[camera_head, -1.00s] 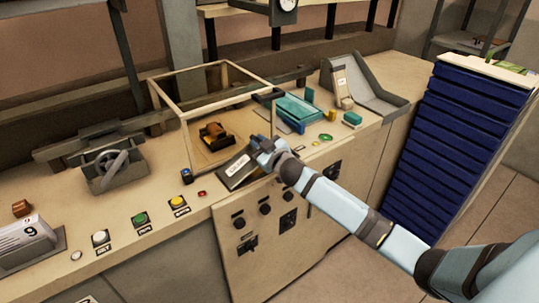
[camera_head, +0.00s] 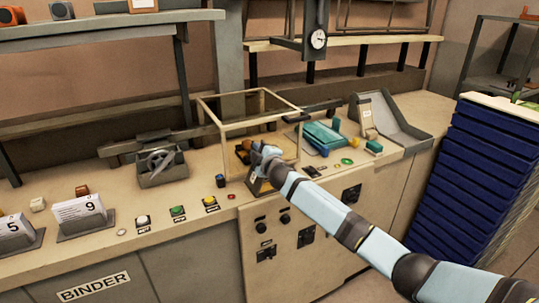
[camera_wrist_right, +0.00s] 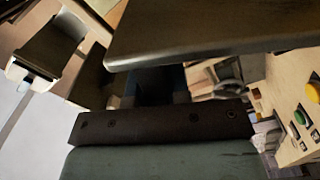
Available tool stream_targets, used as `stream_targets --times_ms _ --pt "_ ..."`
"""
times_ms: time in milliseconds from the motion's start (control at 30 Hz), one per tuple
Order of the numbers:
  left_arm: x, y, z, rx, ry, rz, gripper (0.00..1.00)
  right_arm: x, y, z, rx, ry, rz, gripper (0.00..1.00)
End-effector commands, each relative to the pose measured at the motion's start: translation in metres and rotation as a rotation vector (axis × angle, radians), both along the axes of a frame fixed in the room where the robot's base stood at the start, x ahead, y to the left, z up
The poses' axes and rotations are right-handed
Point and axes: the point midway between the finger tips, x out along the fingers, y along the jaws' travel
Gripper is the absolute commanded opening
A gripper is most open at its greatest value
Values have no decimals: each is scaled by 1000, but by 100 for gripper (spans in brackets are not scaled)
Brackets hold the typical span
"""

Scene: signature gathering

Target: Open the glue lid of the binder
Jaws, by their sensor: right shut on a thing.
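The binder is a long beige machine (camera_head: 215,229) with a "BINDER" sign on its front. My right gripper (camera_head: 262,152) is at its front edge, just in front of the beige open frame (camera_head: 222,118). It is shut on the glue lid, a dark flat plate (camera_wrist_right: 215,30) that fills the top of the right wrist view. In the head view the lid (camera_head: 256,186) shows as a dark shape, tilted up below the gripper and partly hidden by it. Its label is not visible now. The fingertips are mostly hidden behind the plate. My left gripper is in neither view.
White, green and yellow buttons (camera_head: 177,211) lie left of the lid. A grey clamp with a handle (camera_head: 160,165) stands further left. A teal block (camera_head: 322,134) and a grey chute (camera_head: 388,119) are to the right. Blue stacked trays (camera_head: 488,160) stand beside the counter.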

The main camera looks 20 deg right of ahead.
Motion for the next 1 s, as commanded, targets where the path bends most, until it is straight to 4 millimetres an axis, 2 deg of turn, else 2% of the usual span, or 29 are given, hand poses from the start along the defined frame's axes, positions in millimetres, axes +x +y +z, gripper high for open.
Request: stream_targets --times_ms 133,400,967,1000 --pt "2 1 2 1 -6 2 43 -1 17 3 -95 -10 2 0" --pt "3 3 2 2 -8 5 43 -2 34 1 -94 -9 3 0" --pt "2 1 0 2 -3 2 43 -3 40 -1 -91 -6 6 0" --pt "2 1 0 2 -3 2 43 -3 40 -1 -91 -6 6 22"
